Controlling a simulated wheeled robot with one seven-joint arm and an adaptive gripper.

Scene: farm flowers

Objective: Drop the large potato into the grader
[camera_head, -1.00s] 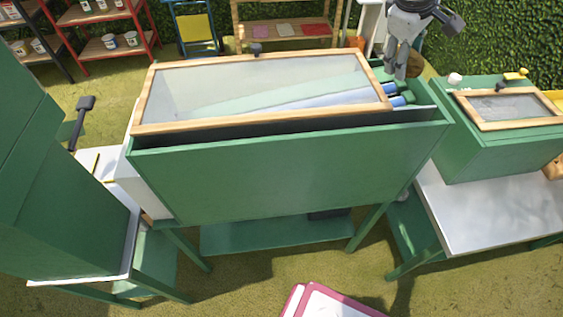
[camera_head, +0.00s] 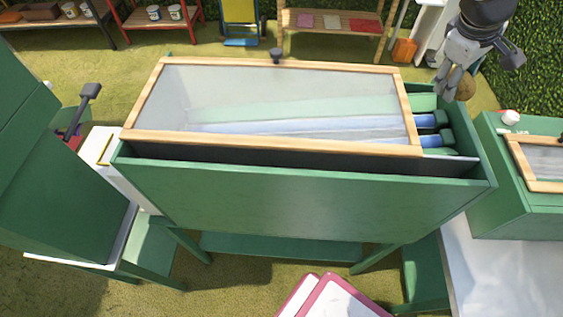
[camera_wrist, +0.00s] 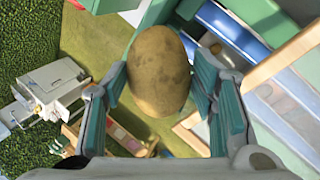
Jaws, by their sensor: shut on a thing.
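The large potato (camera_wrist: 159,70) is brown with dark patches and sits between the two teal finger pads of my gripper (camera_wrist: 160,95) in the wrist view. My gripper (camera_head: 452,88) is shut on it. In the head view the potato (camera_head: 466,86) shows partly behind the fingers, at the upper right. It is above the back right end of the green grader (camera_head: 310,205). The grader has a wood-framed clear lid (camera_head: 275,102) over blue and green rollers (camera_head: 428,121), whose right ends show uncovered. The wrist view also shows a blue roller (camera_wrist: 235,28) to the right of the potato.
A green cabinet (camera_head: 60,190) stands at the left. A wooden shelf (camera_head: 330,22) and a hedge (camera_head: 535,70) are behind.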

